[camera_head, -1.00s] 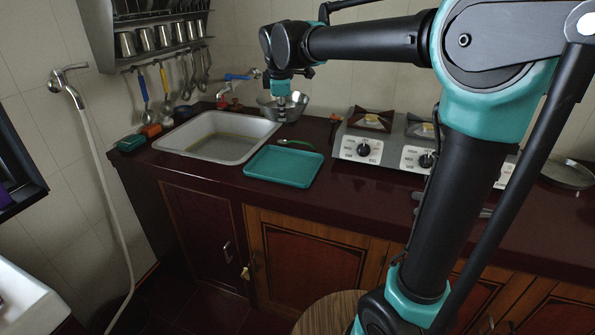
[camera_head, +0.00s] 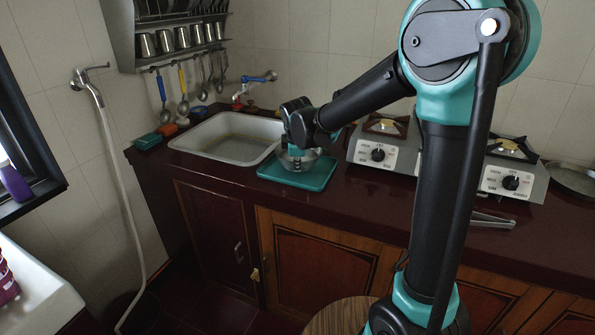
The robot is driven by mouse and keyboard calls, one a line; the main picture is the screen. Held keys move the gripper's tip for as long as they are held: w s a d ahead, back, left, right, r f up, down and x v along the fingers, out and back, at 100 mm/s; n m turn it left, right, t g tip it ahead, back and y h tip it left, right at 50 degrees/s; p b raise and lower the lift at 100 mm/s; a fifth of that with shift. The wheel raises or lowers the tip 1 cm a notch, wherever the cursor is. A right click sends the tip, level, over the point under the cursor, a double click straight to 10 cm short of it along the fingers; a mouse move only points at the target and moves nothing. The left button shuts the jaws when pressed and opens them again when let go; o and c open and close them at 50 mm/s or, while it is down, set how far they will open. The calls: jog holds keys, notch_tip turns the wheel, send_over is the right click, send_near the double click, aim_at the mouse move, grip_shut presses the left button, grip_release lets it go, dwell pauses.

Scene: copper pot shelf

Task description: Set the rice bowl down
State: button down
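The rice bowl (camera_head: 311,159), a shiny metal bowl, is at the teal tray (camera_head: 268,172) on the dark red counter. It looks upright. Whether its base touches the tray or hangs just above it cannot be told. My gripper (camera_head: 297,164) points down at the bowl's near side, its fingers at the rim. It appears shut on the bowl, though the fingertips are small and partly hard to make out. My wrist hides part of the bowl's left and top.
A sink (camera_head: 229,140) lies left of the tray, with a blue-handled tap (camera_head: 259,78) behind. A gas stove (camera_head: 378,154) stands to the right, partly behind my arm. A green sponge (camera_head: 148,141) is at the left counter end.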

jog(key=shift+f, duration=1.1)
jog(key=c, duration=2.2)
grip_release()
jog(key=shift+f, duration=0.15)
jog(key=o, duration=0.5)
jog(key=v, duration=1.2)
